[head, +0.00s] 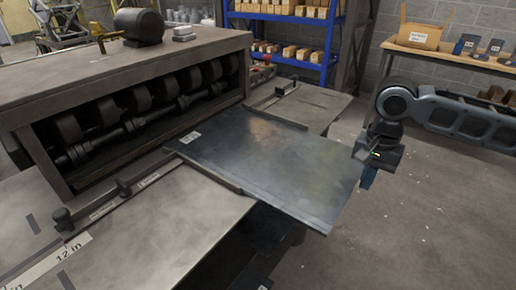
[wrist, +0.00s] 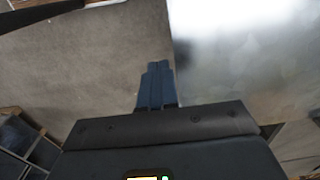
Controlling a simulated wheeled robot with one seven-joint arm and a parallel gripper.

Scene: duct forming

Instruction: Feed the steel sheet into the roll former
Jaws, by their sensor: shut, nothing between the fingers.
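The steel sheet (head: 275,165) is a dark grey, flat plate lying on the feed table between two guide bars, and its far left end is close to the roll opening. The roll former (head: 140,47) is a brown housing with a row of dark rollers (head: 145,100) inside. My gripper (head: 367,182) is just off the sheet's right edge, blue fingers pointing down. In the wrist view the fingers (wrist: 157,70) are together and empty, beside the sheet (wrist: 245,50). I cannot tell whether they touch its edge.
The near guide bar (head: 200,172) and far guide bar (head: 276,117) flank the sheet. The feed table (head: 150,225) carries a ruler scale. A blue shelf (head: 283,17) and a wooden bench (head: 450,57) with boxes stand behind. The concrete floor at right is clear.

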